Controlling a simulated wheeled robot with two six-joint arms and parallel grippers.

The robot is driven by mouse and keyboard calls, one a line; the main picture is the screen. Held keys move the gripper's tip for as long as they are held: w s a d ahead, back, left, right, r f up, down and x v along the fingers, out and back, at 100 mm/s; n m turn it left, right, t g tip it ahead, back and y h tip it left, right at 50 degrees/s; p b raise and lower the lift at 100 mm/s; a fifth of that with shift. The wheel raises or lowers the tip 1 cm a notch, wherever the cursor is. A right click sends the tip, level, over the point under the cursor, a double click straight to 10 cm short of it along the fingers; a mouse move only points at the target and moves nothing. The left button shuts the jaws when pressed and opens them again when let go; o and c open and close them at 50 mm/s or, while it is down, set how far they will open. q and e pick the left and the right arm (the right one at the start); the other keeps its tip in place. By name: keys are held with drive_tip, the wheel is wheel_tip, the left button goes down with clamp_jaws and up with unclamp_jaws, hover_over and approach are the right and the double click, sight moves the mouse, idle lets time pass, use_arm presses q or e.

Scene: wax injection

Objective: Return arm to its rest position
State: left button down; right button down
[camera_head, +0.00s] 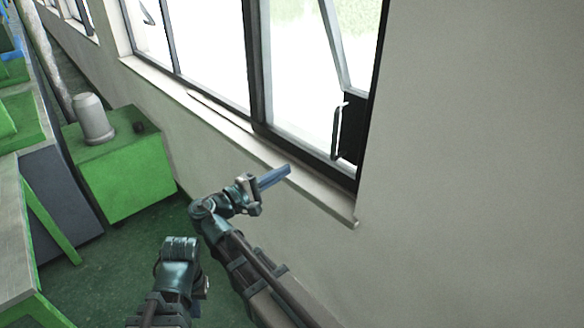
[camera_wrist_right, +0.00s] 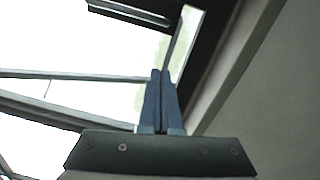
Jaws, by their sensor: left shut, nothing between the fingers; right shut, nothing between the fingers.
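My right gripper (camera_head: 288,170) is at the end of the right arm, which comes up from the bottom middle and bends toward the window. Its blue fingers are pressed together with nothing between them. They point right, near the window sill. In the right wrist view the shut fingers (camera_wrist_right: 160,72) stand upright in front of the window. My left arm shows at the bottom left of the head view, bent, with its dark joint uppermost. The left gripper's fingers are hidden from view.
A window (camera_head: 210,45) with dark frames and a pale sill (camera_head: 240,143) runs along the wall (camera_head: 470,150). A green box (camera_head: 130,175) bearing a grey cylinder (camera_head: 93,118) stands left of my arms. Green workbenches line the far left. Green floor (camera_head: 110,265) is clear between.

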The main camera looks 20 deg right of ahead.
drive_tip(key=shift+s+a, duration=0.1)
drive_tip(key=shift+a, duration=0.2)
drive_tip(key=s+f+m+g+y, duration=0.25)
drive_tip(key=f+y, duration=0.35)
drive_tip(key=f, duration=0.4)
drive_tip(key=s+f+m+g+y, duration=0.15)
drive_tip(key=s+f+y, duration=0.35)
drive_tip(key=f, duration=0.5)
drive_tip(key=s+a+f+n+g+y, duration=0.1)
drive_tip(key=s+a+y, duration=0.1)
drive_tip(key=a, duration=0.6)
drive_tip(key=s+a+f+n+g+y, duration=0.1)
drive_tip(key=s+a+f+y, duration=0.1)
drive_tip(key=s+a, duration=0.3)
drive_tip(key=a+y, duration=0.1)
drive_tip(key=a, duration=0.2)
drive_tip(key=shift+s+a, duration=0.3)
drive_tip(key=shift+a, duration=0.1)
